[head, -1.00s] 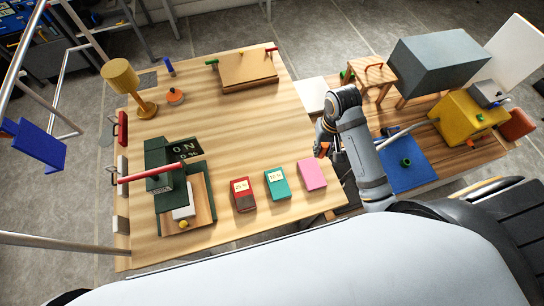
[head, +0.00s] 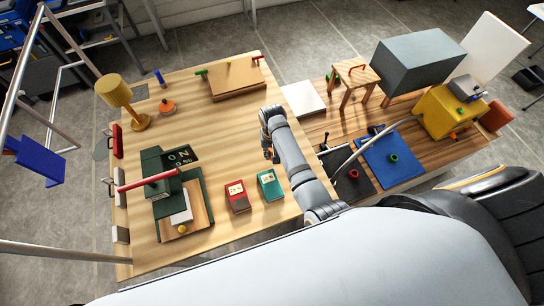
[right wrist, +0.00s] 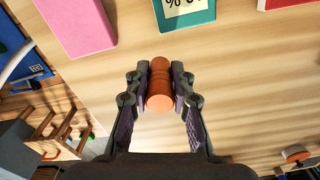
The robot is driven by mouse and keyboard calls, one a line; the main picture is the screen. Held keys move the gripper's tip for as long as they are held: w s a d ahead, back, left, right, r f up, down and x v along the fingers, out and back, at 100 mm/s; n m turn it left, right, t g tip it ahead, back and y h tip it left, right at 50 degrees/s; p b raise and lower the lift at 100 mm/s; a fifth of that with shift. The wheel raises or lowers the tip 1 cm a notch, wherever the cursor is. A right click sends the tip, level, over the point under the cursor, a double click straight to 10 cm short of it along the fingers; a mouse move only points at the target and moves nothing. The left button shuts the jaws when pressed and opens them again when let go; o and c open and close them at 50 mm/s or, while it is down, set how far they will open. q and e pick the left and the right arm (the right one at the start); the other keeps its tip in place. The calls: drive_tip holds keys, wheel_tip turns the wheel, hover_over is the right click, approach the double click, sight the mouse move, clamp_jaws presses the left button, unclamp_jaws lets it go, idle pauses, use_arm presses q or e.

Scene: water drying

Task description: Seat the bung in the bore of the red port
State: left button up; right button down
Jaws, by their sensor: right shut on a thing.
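My right gripper (head: 268,154) is over the right part of the light wooden table. It is shut on an orange-brown ribbed bung (right wrist: 160,84), gripped between both fingertips in the right wrist view (right wrist: 160,88). In the head view the bung is hardly visible. A small red ring on a dark plate (head: 361,183), taken as the red port (head: 353,174), is on the lower bench to the right of my arm. The gripper is well apart from it. Its bore is too small to judge. My left gripper is not in view.
A blue plate (head: 379,170) with a green port (head: 393,157) lies beside the dark plate. A grey rod slants above them. Red (head: 237,196) and teal (head: 270,184) boxes stand left of my arm. A pink box (right wrist: 75,25) shows in the wrist view. The middle table is clear.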

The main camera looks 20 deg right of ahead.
wheel_tip(320, 180, down, 3)
drive_tip(key=shift+a+f, duration=0.15)
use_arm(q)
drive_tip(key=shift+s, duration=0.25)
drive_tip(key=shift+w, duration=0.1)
use_arm(e)
drive_tip(key=c, duration=1.2)
unclamp_jaws()
drive_tip(key=shift+f, duration=0.1)
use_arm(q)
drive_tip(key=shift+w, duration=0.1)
use_arm(e)
drive_tip(key=shift+o, duration=0.2)
